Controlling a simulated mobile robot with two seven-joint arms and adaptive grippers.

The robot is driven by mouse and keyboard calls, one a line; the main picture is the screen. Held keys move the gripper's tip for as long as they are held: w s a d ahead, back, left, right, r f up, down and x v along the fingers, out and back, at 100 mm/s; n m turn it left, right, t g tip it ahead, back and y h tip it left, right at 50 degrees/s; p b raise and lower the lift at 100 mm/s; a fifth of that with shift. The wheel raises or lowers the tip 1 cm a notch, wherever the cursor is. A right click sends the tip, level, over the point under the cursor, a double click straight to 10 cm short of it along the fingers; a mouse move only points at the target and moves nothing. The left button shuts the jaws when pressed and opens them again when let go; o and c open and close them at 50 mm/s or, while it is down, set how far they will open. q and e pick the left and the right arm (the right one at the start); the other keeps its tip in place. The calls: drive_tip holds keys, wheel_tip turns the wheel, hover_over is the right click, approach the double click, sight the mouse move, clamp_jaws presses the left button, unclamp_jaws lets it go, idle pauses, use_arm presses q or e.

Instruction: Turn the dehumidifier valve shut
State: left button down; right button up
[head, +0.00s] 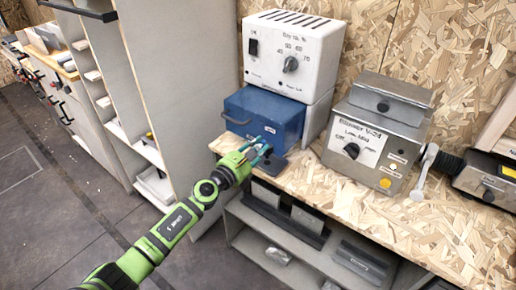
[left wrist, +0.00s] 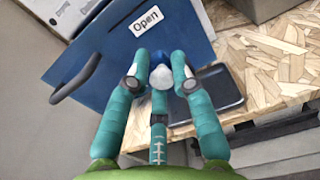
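The dehumidifier is a white unit (head: 290,50) with a dial, standing over a blue tank (head: 262,115) on the wooden bench. The blue tank (left wrist: 110,50) has a dark handle and an "Open" label in the left wrist view. A small valve knob (left wrist: 161,74), blue and whitish, sits low on its front. My left gripper (left wrist: 158,62) has its teal fingers spread on both sides of the knob, with a visible gap at least on the left. In the head view my left gripper (head: 262,147) is at the tank's lower front and hides the knob. My right gripper is not in view.
A dark tray (left wrist: 208,92) lies beside the knob on the bench. A tall grey shelf (head: 175,70) stands left of the bench. Floor is clear at left.

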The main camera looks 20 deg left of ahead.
use_arm(q)
drive_tip(key=shift+d+f+n, duration=0.15)
drive_tip(key=shift+f+n, duration=0.05)
drive_tip(key=shift+n, duration=0.1)
drive_tip(key=n, duration=0.3)
drive_tip(key=shift+w+a+f+n, duration=0.1)
drive_tip(key=shift+a+f+n, duration=0.1)
drive_tip(key=shift+a+n, duration=0.15)
drive_tip(key=shift+w+a+f+n+b, duration=0.2)
drive_tip(key=shift+a+f+n, duration=0.15)
drive_tip(key=shift+n, duration=1.85)
drive_tip(key=shift+w+a+f+n+b, duration=0.15)
drive_tip(key=shift+a+f+n, duration=0.2)
drive_tip(key=shift+n, duration=1.8)
drive_tip(key=shift+w+a+f+n+b, duration=0.1)
drive_tip(key=shift+a+f+n+b, duration=0.25)
drive_tip(key=shift+n, duration=1.85)
drive_tip(key=shift+d+f, duration=0.1)
